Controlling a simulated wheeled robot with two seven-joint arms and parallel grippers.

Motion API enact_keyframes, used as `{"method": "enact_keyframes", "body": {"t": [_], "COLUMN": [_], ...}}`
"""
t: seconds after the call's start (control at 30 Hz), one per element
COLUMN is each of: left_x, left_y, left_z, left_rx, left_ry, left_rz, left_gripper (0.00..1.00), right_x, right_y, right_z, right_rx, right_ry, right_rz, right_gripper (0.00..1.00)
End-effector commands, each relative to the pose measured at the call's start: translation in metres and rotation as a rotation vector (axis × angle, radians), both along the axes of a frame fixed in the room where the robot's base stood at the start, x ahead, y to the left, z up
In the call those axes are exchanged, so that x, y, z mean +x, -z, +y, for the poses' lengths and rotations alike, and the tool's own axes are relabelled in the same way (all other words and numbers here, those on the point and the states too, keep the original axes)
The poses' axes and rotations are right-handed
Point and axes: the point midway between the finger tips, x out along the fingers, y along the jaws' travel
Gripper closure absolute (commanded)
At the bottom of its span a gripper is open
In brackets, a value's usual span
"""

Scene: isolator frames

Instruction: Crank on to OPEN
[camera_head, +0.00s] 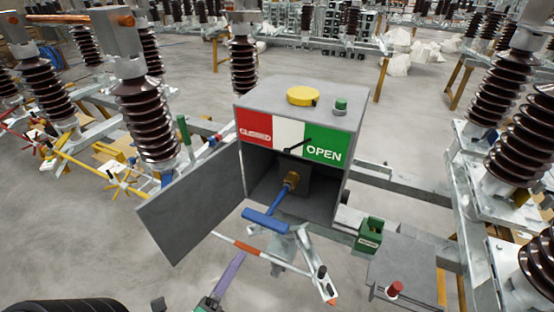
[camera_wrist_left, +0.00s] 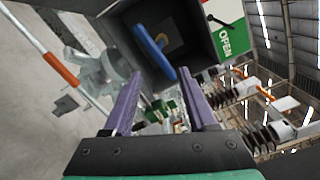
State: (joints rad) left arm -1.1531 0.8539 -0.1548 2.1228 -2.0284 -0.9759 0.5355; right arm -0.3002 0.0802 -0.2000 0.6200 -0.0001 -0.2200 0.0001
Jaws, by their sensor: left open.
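The grey isolator box (camera_head: 298,95) stands open at the front, its door (camera_head: 192,208) swung out to the left. Its front strip is red, white and green, with OPEN on the green part (camera_head: 324,148). A black pointer (camera_head: 297,146) lies across the white part, its end near the green. The blue crank (camera_head: 265,221) projects from a brass hub (camera_head: 291,180); its handle bar also shows in the left wrist view (camera_wrist_left: 152,50). My left gripper (camera_head: 238,258) is open below the handle, its purple fingers (camera_wrist_left: 160,74) apart near the bar. Contact cannot be told. My right gripper is out of view.
A yellow knob (camera_head: 302,96) and green button (camera_head: 340,105) sit on the box top. An orange-and-white rod (camera_head: 245,246) crosses below the crank. A green block (camera_head: 369,236) and a red knob (camera_head: 395,289) are at right. Brown insulators (camera_head: 147,118) stand on both sides.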

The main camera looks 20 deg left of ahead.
Motion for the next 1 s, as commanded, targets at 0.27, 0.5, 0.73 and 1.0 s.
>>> {"method": "enact_keyframes", "body": {"t": [0.27,0.5,0.73,1.0], "left_x": [0.017,0.032,0.040,0.082], "left_y": [0.006,0.009,0.009,0.013], "left_z": [-0.001,-0.003,-0.003,-0.003], "left_rx": [0.979,1.970,2.558,2.605], "left_ry": [-0.016,-0.036,-0.049,-0.058], "left_rz": [-0.011,-0.012,-0.009,-0.009], "left_gripper": [0.43,0.43,0.43,0.43], "right_x": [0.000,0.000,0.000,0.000], "right_y": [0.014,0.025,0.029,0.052], "right_z": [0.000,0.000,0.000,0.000], "right_rx": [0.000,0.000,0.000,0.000], "right_ry": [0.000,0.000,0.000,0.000], "right_rz": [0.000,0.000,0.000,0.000], "right_gripper": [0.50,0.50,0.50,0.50]}}
